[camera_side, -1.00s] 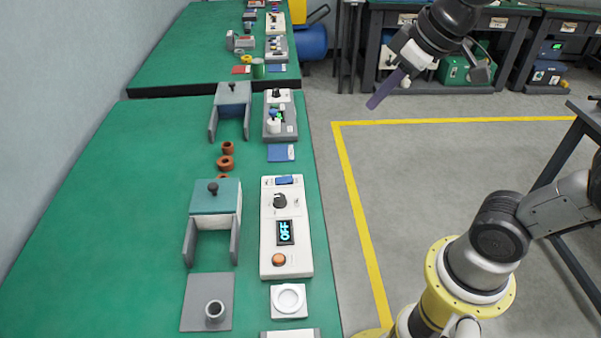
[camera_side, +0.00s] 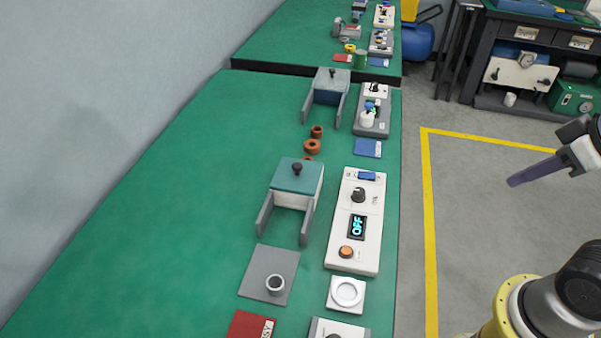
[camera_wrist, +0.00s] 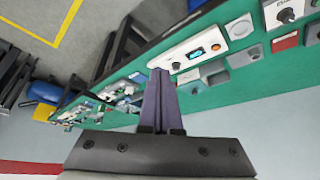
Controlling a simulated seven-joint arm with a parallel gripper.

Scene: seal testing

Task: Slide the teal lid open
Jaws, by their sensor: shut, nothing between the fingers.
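The teal lid (camera_side: 297,177) with a dark round knob (camera_side: 297,167) lies on top of a pale box (camera_side: 293,201) on the green bench in the side view. Two grey rails (camera_side: 264,212) run from the box toward the near side. The lid sits over the box, and the space between the rails is empty. My gripper (camera_side: 513,181) is to the right of the bench, well away from the lid, its purple fingers pointing left. In the wrist view my gripper (camera_wrist: 160,75) has its fingers together with nothing between them. The lid is hard to make out there.
A white control panel (camera_side: 344,254) with an OFF display stands right of the box. A grey mat with a cup (camera_side: 275,283), a white dish (camera_side: 347,292) and a red card (camera_side: 250,325) lie nearer. A second grey-lidded box (camera_side: 331,84) stands farther back. The bench left of the box is clear.

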